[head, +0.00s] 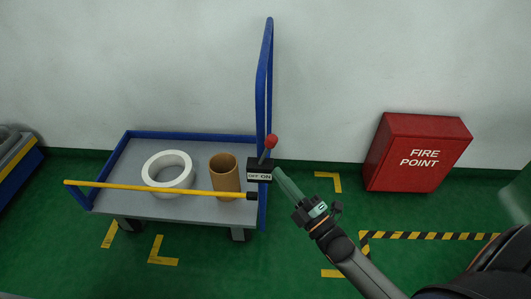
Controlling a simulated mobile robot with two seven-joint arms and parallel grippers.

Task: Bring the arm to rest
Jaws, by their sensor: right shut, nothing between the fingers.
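The yellow arm (120,187) is a long, nearly level bar across the front of a trolley, with a black end at the right. It passes in front of a white ring-shaped roll (183,160) and a brown tube (224,172). Just above its black end is a black switch box (259,167) marked OFF and ON. A lever with a red knob (271,141) rises from the box, leaning right. My right gripper (279,174) is shut and empty, its tips close to the right side of the box; I cannot tell if they touch. My left gripper is out of view.
The grey-topped trolley (125,165) has blue edges and a tall blue handle (263,85) behind the box. A red FIRE POINT cabinet (417,151) stands against the wall at right. Green floor with yellow marks lies clear between them. A blue-edged unit (22,167) is at far left.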

